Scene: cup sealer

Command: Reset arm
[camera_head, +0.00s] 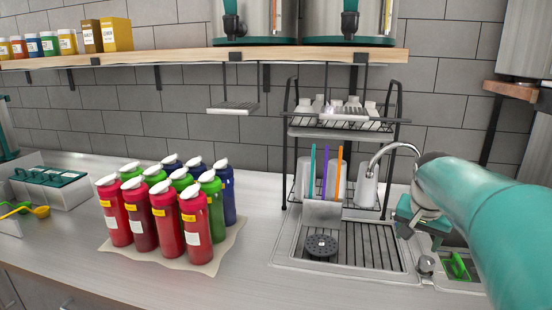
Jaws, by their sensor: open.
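My teal arm comes in from the right edge and reaches toward the sink area. My gripper (417,222) hangs at its end, in front of the right side of the drying rack and near the faucet. It is open, and I see nothing held in it. The arm hides part of the counter and wall behind it. No cup sealer can be made out in this view.
Red, green and blue bottles (168,220) stand on a mat on the counter. A black wire rack (287,140) holds cups above the drain tray (372,245). A faucet (392,150) is close to my gripper. A wooden shelf (190,57) runs overhead. Counter between bottles and sink is clear.

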